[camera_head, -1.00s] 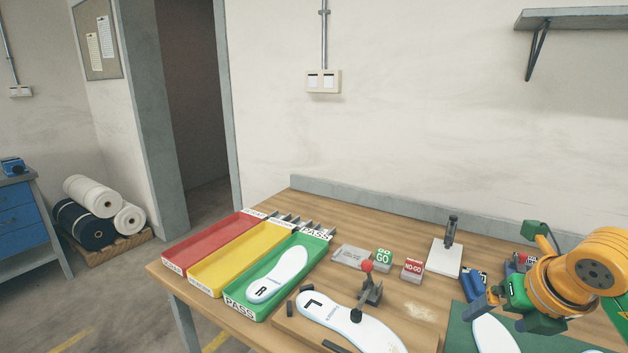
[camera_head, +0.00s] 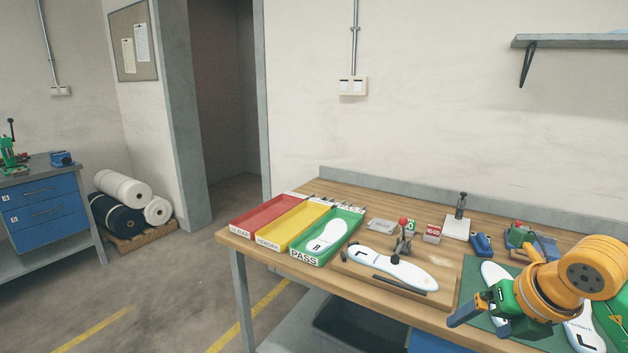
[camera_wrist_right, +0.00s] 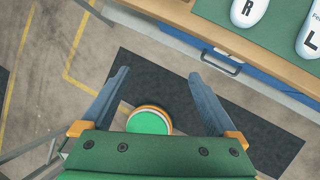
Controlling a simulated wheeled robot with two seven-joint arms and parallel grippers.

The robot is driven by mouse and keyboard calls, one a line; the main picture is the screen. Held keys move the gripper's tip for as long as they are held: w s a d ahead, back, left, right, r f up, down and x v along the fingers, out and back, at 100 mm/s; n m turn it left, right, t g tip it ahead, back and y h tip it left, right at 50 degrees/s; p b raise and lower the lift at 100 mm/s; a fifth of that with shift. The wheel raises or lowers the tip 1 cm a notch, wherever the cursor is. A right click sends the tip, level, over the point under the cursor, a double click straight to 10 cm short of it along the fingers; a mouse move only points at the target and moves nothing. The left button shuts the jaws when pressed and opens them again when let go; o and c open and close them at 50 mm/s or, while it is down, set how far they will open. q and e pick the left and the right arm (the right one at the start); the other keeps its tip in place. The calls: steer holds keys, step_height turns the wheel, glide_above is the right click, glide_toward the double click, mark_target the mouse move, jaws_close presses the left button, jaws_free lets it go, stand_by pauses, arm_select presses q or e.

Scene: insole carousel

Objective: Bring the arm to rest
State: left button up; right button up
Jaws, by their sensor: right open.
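My right arm (camera_head: 590,270) comes in from the right in the head view. Its green gripper (camera_head: 472,312) hangs at the table's front right, empty. In the right wrist view the two blue-grey fingers of this gripper (camera_wrist_right: 158,75) stand wide apart with nothing between them. Below them I see floor and a dark mat (camera_wrist_right: 240,120), with the table's front edge beyond. My left arm and gripper are not in view.
The wooden table (camera_head: 300,268) holds a red tray (camera_head: 258,222), a yellow tray (camera_head: 285,235) and a green PASS tray (camera_head: 308,254) with a white insole (camera_head: 328,235). Another insole (camera_head: 395,270) lies on a wooden board. More insoles lie on a green mat near my right arm.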

steer(key=w+a+f+m+y, duration=0.2)
steer(key=a+f+y, duration=0.2)
steer(key=a+y, duration=0.3)
steer(key=w+a+f+m+y, duration=0.1)
steer(key=w+a+f+y, duration=0.1)
steer(key=a+f+y, duration=0.55)
steer(key=w+d+f+m+t+h, duration=0.2)
steer(key=d+f+m+t+h, duration=0.2)
steer(key=f+m+t+h, duration=0.75)
steer(key=s+d+f+m+g+h, duration=0.25)
steer(key=s+f+m+g, duration=0.35)
steer(key=s+f, duration=0.4)
steer(key=s+d+f+m+g+h, duration=0.1)
steer(key=s+d+f+m+g, duration=0.2)
steer(key=s+f+m, duration=0.75)
steer(key=s+a+f+g, duration=0.1)
steer(key=s+f+g, duration=0.2)
steer(key=s, duration=0.7)
steer(key=s+a+f+g, duration=0.1)
steer(key=s+f+g, duration=0.3)
steer(key=s, duration=0.5)
step_height(320, 180, down, 2)
steer(key=shift+s+a, duration=0.25)
steer(key=shift+s, duration=0.15)
